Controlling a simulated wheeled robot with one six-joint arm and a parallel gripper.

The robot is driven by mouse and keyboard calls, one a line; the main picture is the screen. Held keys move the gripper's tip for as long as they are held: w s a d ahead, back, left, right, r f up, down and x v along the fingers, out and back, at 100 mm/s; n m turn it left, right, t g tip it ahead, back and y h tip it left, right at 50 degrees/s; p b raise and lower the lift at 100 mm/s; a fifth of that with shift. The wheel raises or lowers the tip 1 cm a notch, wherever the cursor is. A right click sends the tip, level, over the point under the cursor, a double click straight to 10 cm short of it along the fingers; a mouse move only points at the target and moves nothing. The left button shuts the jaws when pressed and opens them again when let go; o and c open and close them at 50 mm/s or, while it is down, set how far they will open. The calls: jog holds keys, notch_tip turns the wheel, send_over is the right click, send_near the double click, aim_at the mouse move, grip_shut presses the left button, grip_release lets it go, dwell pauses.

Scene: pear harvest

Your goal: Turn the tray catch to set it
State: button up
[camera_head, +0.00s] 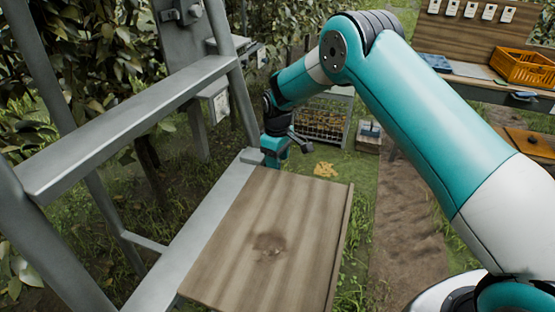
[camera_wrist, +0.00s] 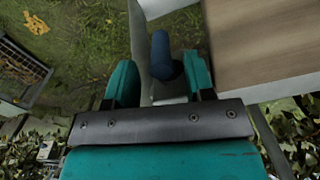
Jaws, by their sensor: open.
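The wooden tray (camera_head: 225,245) lies at the front middle, beside a pale grey rail (camera_head: 195,235). It also shows at the upper right in the wrist view (camera_wrist: 265,40). A dark blue round grip (camera_wrist: 161,45), which looks like the tray catch's handle, stands beside the tray in the wrist view. My gripper (camera_head: 274,160) is at the tray's far left corner. In the wrist view my gripper (camera_wrist: 160,78) is open, with one teal finger on each side of the blue grip. I cannot tell whether either finger touches it. The catch's base is hidden.
A grey ladder-like frame (camera_head: 125,130) stands on the left. A wire crate (camera_head: 320,120) stands on the grass beyond my gripper. An orange crate (camera_head: 524,67) sits on a bench at the upper right. Bare ground lies right of the tray.

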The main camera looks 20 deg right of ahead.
jog(key=shift+f, duration=0.8)
jog(key=c, duration=0.9)
jog(key=shift+s+a+f+t+h+b, duration=0.1)
jog(key=shift+s+a+t+h+b, duration=0.1)
jog(key=shift+t+h+b, duration=0.3)
jog(key=shift+w, duration=0.1)
jog(key=o, duration=0.9)
jog(key=shift+d, duration=0.1)
